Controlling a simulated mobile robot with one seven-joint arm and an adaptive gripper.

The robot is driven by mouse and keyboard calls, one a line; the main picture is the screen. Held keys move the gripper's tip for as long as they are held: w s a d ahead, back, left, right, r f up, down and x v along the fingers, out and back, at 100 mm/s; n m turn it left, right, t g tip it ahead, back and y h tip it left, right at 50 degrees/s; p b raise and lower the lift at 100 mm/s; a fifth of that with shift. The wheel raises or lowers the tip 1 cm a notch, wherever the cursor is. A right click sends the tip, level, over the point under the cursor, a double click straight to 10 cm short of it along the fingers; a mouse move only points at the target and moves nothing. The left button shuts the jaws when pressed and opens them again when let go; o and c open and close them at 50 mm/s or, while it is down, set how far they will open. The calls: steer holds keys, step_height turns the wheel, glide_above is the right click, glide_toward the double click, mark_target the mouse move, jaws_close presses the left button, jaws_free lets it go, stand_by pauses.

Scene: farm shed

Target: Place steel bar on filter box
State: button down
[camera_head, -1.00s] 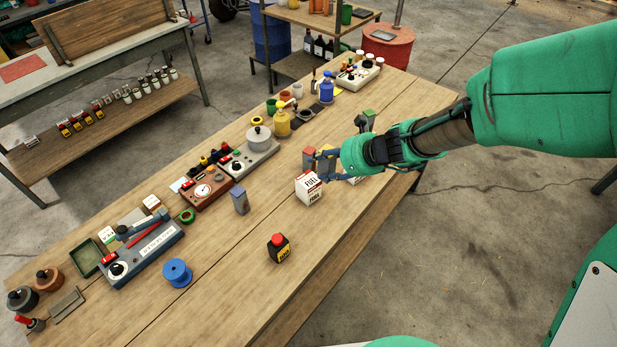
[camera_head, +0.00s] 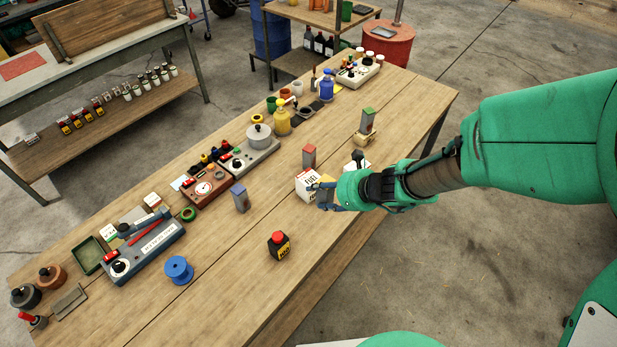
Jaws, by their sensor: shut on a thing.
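The filter box (camera_head: 307,184) is a small white carton with dark and red lettering, standing on the wooden bench. My gripper (camera_head: 325,194) is at its right side in the picture and overlaps its edge. The gripper is shut on a small block with a yellowish-tan face, mostly hidden by the fingers; I take it for the steel bar (camera_head: 325,193). I cannot tell whether the block touches the carton.
A red-topped grey block (camera_head: 309,156) stands just behind the carton. A green-topped block (camera_head: 367,121) stands on a tan base farther back. The bench's front right is clear.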

steer(key=shift+w, duration=0.1)
stand_by(0.3)
glide_above(307, 178)
steer(key=shift+f, duration=0.7)
steer(key=shift+f+b, duration=0.65)
steer(key=shift+f, duration=1.1)
steer(key=shift+f, duration=0.2)
steer(key=c, duration=0.9)
jaws_free()
steer(key=shift+c, duration=0.2)
steer(key=shift+r, duration=0.2)
